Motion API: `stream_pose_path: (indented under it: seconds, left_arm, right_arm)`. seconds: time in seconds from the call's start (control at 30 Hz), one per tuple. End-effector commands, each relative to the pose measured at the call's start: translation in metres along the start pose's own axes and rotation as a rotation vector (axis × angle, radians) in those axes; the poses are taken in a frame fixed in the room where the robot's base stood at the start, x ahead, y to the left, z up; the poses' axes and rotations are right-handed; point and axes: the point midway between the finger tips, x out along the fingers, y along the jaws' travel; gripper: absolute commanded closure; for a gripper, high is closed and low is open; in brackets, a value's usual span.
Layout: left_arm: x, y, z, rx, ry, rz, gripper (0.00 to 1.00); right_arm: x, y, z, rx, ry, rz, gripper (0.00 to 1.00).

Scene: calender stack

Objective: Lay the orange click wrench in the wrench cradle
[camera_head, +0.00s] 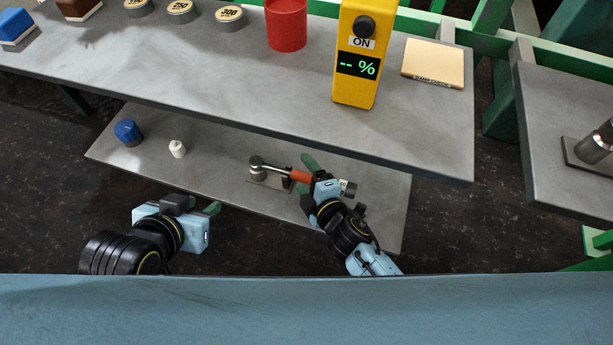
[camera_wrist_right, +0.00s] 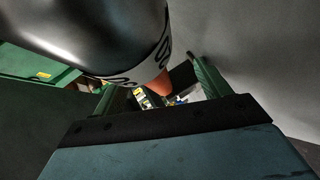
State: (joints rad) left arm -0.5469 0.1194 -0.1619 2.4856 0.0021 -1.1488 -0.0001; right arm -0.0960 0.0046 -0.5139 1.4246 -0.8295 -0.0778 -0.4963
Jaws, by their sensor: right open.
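The orange click wrench (camera_head: 299,176) lies across the right half of the lower shelf, its silver head to the left and its silver, marked end to the right. A small metal base plate, apparently the wrench cradle (camera_head: 254,182), is under its head end. I cannot tell how the wrench rests on it. My right gripper (camera_head: 308,174) is open at the orange handle, partly hiding it. In the right wrist view, the marked end (camera_wrist_right: 140,50) and a bit of orange show near the green fingers (camera_wrist_right: 155,88). My left gripper (camera_head: 205,207) is in front of the shelf, away from the wrench; its opening is unclear.
The lower shelf (camera_head: 215,170) also bears a blue knob-like piece (camera_head: 127,132) and a small white piece (camera_head: 177,149). The upper bench (camera_head: 230,75) overhangs it, with a yellow meter (camera_head: 357,55) and red cup (camera_head: 286,25). The shelf's middle front is clear.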

Motion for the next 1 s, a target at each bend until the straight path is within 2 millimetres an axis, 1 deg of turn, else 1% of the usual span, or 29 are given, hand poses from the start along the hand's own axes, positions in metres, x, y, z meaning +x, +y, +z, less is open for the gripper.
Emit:
stream_pose_path:
  seconds: [0.4,1.0]
  left_arm:
    - [-0.001,0.000,-0.001,0.000,0.000,0.000,0.64]
    - [-0.010,0.000,-0.010,0.000,0.000,0.000,0.64]
  right_arm:
    - [-0.002,0.000,0.000,0.001,0.000,0.000,0.24]
    - [-0.032,0.001,0.000,0.000,0.000,0.000,0.24]
